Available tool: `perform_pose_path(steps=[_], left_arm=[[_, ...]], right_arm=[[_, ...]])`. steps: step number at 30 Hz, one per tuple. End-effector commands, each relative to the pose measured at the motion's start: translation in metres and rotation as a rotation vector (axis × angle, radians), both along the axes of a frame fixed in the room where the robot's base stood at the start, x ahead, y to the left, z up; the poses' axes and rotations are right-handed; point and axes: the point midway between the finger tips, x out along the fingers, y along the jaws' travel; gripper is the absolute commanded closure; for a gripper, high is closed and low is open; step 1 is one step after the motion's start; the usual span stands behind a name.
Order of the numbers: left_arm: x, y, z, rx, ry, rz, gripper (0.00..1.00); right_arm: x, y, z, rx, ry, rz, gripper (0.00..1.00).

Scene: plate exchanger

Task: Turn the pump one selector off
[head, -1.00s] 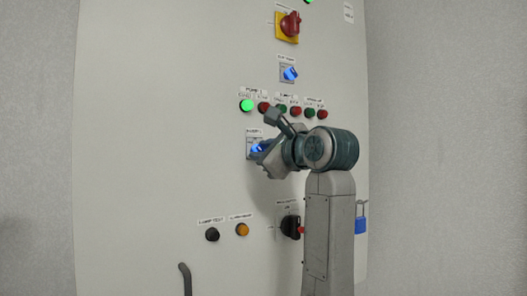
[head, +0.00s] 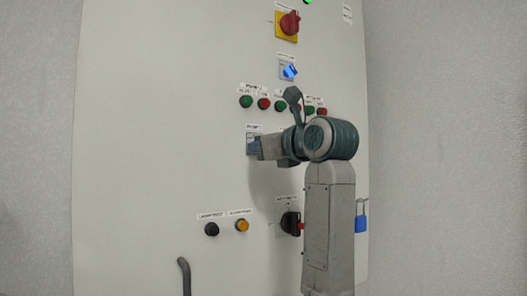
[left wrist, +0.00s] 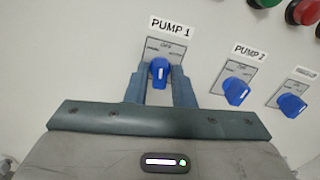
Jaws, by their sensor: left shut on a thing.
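The pump one selector (left wrist: 160,72) is a blue knob on a grey plate under the "PUMP 1" label in the left wrist view. Its white mark points straight up toward the top position, which looks labelled "OFF". My left gripper (left wrist: 161,88) is shut on this knob, one finger on each side. In the head view my left gripper (head: 262,147) is at the panel and mostly hides the knob. The green pump lamp (head: 246,102) above it is dark. My right gripper is not in view.
The pump two selector (left wrist: 236,91) and another blue selector (left wrist: 291,105) sit close by on the right. A row of buttons and lamps runs above. A red rotary switch (head: 289,22), black switch (head: 290,224) and blue padlock (head: 361,223) are on the same panel.

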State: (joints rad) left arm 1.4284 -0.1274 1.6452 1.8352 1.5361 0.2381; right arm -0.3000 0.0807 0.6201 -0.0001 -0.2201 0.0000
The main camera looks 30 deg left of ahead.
Motion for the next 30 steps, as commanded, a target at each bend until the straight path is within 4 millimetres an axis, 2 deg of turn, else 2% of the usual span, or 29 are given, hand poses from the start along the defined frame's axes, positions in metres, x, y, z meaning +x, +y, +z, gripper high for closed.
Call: perform_pose_path(steps=[10, 26, 27, 29, 30], left_arm=[[-0.0002, 0.0001, 0.0008, 0.059, 0.138, -0.001, 1.0], [-0.0003, 0.0, 0.0017, 0.071, 0.163, 0.0, 1.0], [-0.0003, 0.0, 0.0017, 0.071, 0.163, 0.0, 0.76], [-0.0003, 0.0, 0.0017, 0.071, 0.163, 0.0, 0.65], [-0.0003, 0.0, 0.0016, 0.07, 0.164, -0.001, 0.65]], right_arm=[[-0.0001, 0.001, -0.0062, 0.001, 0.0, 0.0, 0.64], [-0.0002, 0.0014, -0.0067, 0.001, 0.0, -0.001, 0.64], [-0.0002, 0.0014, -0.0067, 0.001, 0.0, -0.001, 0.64], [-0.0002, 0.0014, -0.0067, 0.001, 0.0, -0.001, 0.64], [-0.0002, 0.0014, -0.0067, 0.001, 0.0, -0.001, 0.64]])
